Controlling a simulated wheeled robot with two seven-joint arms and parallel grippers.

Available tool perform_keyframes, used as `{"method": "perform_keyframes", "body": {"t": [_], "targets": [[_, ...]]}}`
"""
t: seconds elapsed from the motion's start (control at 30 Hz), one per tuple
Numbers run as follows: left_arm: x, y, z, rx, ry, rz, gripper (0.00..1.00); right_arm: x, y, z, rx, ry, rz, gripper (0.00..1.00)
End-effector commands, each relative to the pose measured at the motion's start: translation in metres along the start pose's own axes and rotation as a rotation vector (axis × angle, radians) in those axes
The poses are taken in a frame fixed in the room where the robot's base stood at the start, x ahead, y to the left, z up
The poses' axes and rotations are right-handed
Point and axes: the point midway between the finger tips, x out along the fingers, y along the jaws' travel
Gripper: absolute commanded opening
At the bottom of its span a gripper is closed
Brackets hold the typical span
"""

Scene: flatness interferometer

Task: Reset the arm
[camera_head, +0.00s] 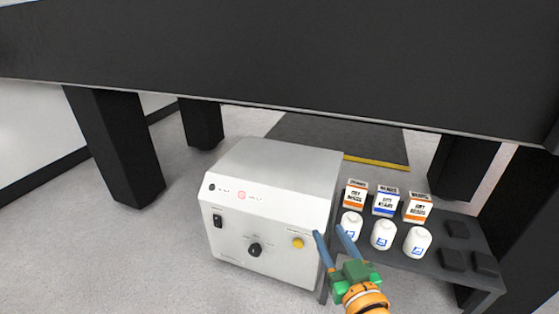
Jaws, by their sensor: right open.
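My right gripper (331,248) comes in from the bottom edge, with two blue-grey fingers, a green body and an orange wrist. Its fingers are apart, and I see nothing between them. The fingertips point up beside the right side of a white control box (275,185), close to a yellow button (298,243) on its front. I cannot tell whether a finger touches the box. My left gripper is not in view.
A dark low shelf (400,262) at the right holds several small cartons (385,201) and white bottles (383,236). A large black table (290,60) spans above, on thick black legs (118,150). Grey floor (60,250) at the left is clear.

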Motion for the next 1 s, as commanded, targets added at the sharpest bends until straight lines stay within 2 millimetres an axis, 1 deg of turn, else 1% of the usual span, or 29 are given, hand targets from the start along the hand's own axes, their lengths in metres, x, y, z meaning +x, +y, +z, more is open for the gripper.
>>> {"method": "perform_keyframes", "body": {"t": [0.03,0.07,0.1,0.17,0.2,0.27,0.3,0.37,0.4,0.43,0.53,0.57,0.67,0.77,0.8,0.9,1.0], "targets": [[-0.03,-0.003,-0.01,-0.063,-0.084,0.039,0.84,-0.014,0.003,0.026,0.009,-0.212,0.008,0.5],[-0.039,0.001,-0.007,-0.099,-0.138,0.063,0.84,-0.026,0.004,0.053,0.014,-0.334,0.011,0.5],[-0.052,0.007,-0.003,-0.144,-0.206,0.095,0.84,-0.046,0.005,0.085,0.02,-0.487,0.015,0.5],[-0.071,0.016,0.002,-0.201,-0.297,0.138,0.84,-0.081,0.005,0.124,0.028,-0.692,0.019,0.5],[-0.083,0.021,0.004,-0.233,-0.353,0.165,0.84,-0.106,0.005,0.145,0.033,-0.817,0.021,0.5],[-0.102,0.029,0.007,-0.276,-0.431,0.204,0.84,-0.146,0.004,0.169,0.041,-0.99,0.023,0.5],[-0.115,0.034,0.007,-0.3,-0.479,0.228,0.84,-0.173,0.004,0.181,0.045,-1.097,0.024,0.5],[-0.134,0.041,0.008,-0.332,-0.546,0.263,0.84,-0.214,0.002,0.193,0.052,-1.249,0.025,0.5],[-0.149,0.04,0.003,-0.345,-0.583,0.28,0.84,-0.233,0.002,0.187,0.055,-1.318,0.025,0.5],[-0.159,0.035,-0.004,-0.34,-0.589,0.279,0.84,-0.233,0.002,0.172,0.054,-1.314,0.023,0.5],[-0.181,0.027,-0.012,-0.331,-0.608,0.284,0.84,-0.242,0.002,0.148,0.05,-1.327,0.019,0.5],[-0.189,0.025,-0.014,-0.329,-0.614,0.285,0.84,-0.246,0.002,0.141,0.049,-1.333,0.017,0.5],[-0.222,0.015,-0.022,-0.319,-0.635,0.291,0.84,-0.265,0.002,0.111,0.044,-1.353,0.012,0.5],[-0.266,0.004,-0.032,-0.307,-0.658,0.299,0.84,-0.291,0.002,0.073,0.037,-1.378,0.005,0.5],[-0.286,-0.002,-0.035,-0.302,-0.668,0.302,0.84,-0.304,0.002,0.056,0.034,-1.389,0.001,0.5],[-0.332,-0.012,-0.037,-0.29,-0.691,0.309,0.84,-0.337,0.003,0.022,0.027,-1.413,-0.006,0.5],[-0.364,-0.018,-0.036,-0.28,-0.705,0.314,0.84,-0.361,0.003,0.001,0.022,-1.429,-0.011,0.5]]}}
